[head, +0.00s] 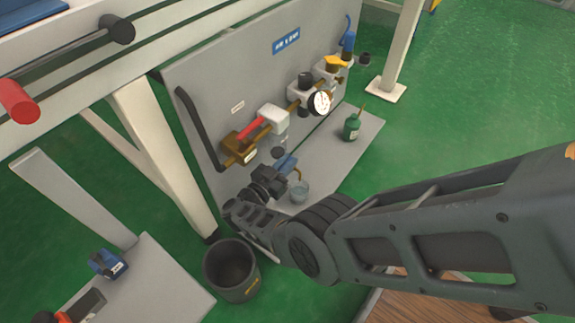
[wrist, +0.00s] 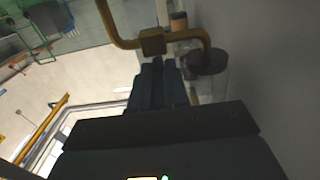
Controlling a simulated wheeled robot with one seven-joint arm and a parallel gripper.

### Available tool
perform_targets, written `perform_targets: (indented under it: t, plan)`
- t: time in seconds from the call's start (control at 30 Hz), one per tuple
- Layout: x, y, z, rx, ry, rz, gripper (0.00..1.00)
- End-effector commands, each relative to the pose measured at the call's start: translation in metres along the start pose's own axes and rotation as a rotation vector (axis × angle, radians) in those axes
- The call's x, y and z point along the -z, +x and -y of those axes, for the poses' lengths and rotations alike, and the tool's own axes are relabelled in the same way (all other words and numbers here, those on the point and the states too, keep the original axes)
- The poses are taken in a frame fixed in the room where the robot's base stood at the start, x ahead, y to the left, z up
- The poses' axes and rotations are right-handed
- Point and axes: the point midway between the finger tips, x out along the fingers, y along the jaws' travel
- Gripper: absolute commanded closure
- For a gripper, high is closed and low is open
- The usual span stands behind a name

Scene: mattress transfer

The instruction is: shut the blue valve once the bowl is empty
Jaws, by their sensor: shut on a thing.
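The blue valve (head: 287,163) shows low on the grey panel, beside a short brass drain pipe (head: 299,174). My gripper (head: 277,174) is at the valve, with its jaws shut on it; the jaws hide part of the handle. In the wrist view my dark fingers (wrist: 158,82) reach toward a brass fitting (wrist: 152,42) on a bent pipe. The filter's bowl under the white block (head: 273,116) is small and partly hidden, so I cannot tell its liquid level. A clear cup (head: 299,191) stands on the panel's base under the drain pipe.
A red-handled lever (head: 251,128), a gauge (head: 319,102) and a yellow part (head: 336,62) sit along the panel's pipe.

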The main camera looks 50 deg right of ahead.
Motion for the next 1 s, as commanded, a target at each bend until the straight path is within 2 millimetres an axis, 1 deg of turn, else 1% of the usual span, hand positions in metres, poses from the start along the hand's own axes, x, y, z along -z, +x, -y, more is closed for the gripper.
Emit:
perform_targets:
  t: [0.43,0.47,0.7,0.73,1.0]
  plan:
    - [0.0029,0.0013,0.001,-0.013,0.004,-0.005,1.0]
    - [0.0029,0.0013,0.0009,-0.013,0.005,-0.005,0.84]
    - [0.002,0.0009,0.0009,-0.011,0.003,-0.003,0.61]
    - [0.0018,0.0008,0.0009,-0.011,0.003,-0.003,0.6]
    - [0.0004,0.0002,0.0013,-0.007,0.002,0.0,0.6]
